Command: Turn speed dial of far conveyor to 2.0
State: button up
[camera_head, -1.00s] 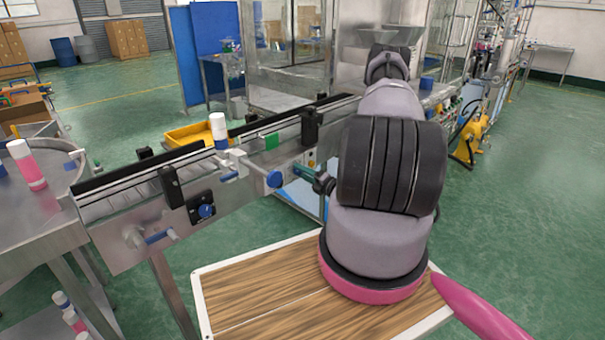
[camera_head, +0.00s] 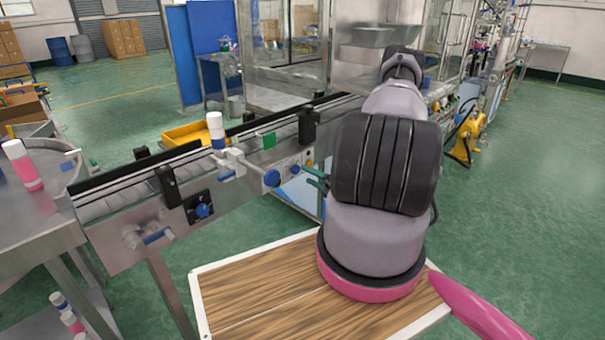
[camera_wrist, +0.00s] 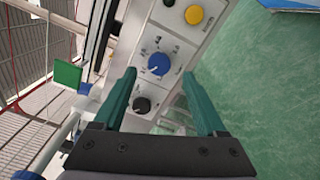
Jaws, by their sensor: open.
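A control panel in the wrist view carries a blue dial (camera_wrist: 158,63) with a white pointer mark and scale marks around it. A black dial (camera_wrist: 142,105) sits below it on the same panel. My gripper (camera_wrist: 159,73) is open and empty, its green fingers apart, with the blue dial showing between the fingertips. I cannot tell whether the fingers touch the dial or the panel. The scale numbers are not readable.
A second blue dial (camera_head: 203,210) is on a black plate nearer the conveyor's left end. A blue knob (camera_head: 271,178) sticks out left of my gripper. A white-and-blue can (camera_head: 216,130) stands on the conveyor (camera_head: 115,205). A yellow button (camera_wrist: 194,14) is above the blue dial.

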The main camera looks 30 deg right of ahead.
jog(key=v, duration=0.5)
jog(key=shift+s+d, duration=0.1)
jog(key=shift+s, duration=0.3)
jog(key=a+r+n+g+y, duration=0.4)
jog(key=a+r+n+g, duration=0.35)
jog(key=r+n, duration=0.45)
jog(key=a+r+n+g+y, duration=0.4)
jog(key=a+r+n+g, duration=0.2)
jog(key=a+r+n, duration=0.5)
jog(key=s+r+n+t+h, duration=0.2)
jog(key=s+r+n+h, duration=0.4)
jog(key=r, duration=0.5)
jog(key=s+a+r+n+t+h, duration=0.1)
jog(key=s+r+n+h, duration=0.5)
jog(key=s+r+n, duration=0.4)
notch_tip(320, 180, up, 2)
jog(key=n, duration=0.2)
jog(key=shift+r+n+t, duration=0.2)
jog(key=shift+n+t, duration=0.1)
jog(key=shift+t, duration=0.05)
jog(key=shift+a, duration=0.1)
